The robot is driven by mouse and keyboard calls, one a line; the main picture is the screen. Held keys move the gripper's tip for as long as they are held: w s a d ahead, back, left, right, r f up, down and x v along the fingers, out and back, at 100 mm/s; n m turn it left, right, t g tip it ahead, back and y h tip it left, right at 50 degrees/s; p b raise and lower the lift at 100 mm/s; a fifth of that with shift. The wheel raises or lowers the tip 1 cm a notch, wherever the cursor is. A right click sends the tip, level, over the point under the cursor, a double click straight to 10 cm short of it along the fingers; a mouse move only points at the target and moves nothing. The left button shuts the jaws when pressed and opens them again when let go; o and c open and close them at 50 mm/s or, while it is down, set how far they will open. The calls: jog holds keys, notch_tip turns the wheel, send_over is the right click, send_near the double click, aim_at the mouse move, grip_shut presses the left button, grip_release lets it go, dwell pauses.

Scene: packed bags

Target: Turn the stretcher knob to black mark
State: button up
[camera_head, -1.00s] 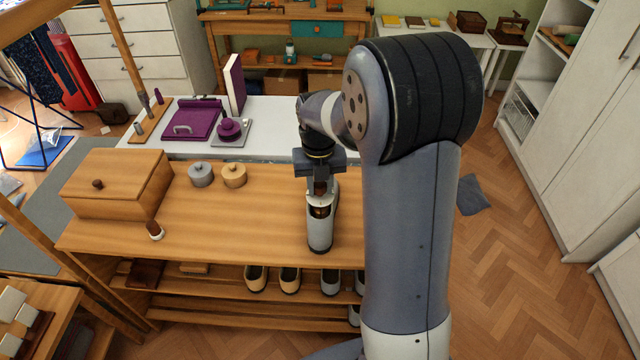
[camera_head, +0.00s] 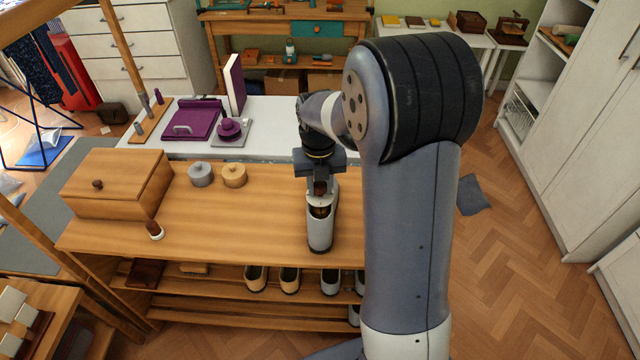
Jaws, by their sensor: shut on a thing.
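A white and grey shoe (camera_head: 320,231) stands on the wooden bench top with its toe toward me. A brown stretcher (camera_head: 320,209) shows in the shoe's opening. My gripper (camera_head: 320,183) points down over the heel end of the shoe and is shut on the stretcher knob (camera_head: 320,188), a small brown piece between the fingers. The black mark cannot be made out at this size, and the far side of the knob is hidden.
Several shoes sit on the shelf below. Bench top between bottle and shoe is clear.

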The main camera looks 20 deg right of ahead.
aim_at(319, 183)
dwell(0.6)
jog(key=o, duration=1)
notch_tip(319, 183, up, 11)
jog(key=shift+a+f, duration=0.1)
jog(key=shift+c, duration=0.2)
